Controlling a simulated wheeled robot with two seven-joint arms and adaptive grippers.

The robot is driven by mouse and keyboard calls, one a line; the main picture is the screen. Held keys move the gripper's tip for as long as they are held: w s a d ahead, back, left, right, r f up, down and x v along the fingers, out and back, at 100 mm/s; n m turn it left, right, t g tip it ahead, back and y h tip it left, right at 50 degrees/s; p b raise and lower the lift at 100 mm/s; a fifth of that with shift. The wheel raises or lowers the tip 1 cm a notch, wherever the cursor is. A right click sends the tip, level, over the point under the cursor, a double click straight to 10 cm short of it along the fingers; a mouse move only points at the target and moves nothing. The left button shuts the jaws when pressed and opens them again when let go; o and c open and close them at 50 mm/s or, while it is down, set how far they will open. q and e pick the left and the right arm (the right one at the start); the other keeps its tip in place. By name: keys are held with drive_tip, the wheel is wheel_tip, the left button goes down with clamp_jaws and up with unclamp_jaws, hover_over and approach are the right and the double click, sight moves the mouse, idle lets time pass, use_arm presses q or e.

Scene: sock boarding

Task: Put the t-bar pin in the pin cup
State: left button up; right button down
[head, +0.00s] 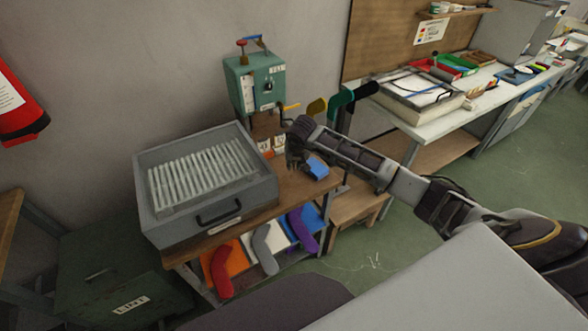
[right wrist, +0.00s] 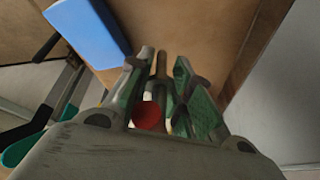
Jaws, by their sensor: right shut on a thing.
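My right gripper (head: 296,142) is over the wooden bench (head: 290,190), in front of the lower part of a green machine (head: 256,82). In the right wrist view its green-padded fingers (right wrist: 163,72) are closed around a thin grey rod, apparently the t-bar pin (right wrist: 161,64). A round red part (right wrist: 148,116) shows between the fingers nearer the palm; I cannot tell whether it belongs to the pin. In the head view the gripper hides the pin. I cannot make out the pin cup for certain. My left gripper is not in view.
A grey ribbed box (head: 205,218) fills the bench's left side. A blue block (head: 316,167) lies close by the right gripper. The floor on the right is open.

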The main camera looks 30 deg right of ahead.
sight(294, 166)
drive_tip(key=shift+f, duration=1.85)
drive_tip(key=shift+f, duration=0.15)
drive_tip(key=c, duration=1.3)
unclamp_jaws()
drive_tip(key=shift+r, duration=0.2)
drive_tip(key=shift+s+r, duration=0.1)
drive_tip(key=shift+r, duration=0.2)
drive_tip(key=v, duration=1.1)
drive_tip(key=shift+s+a+r, duration=0.1)
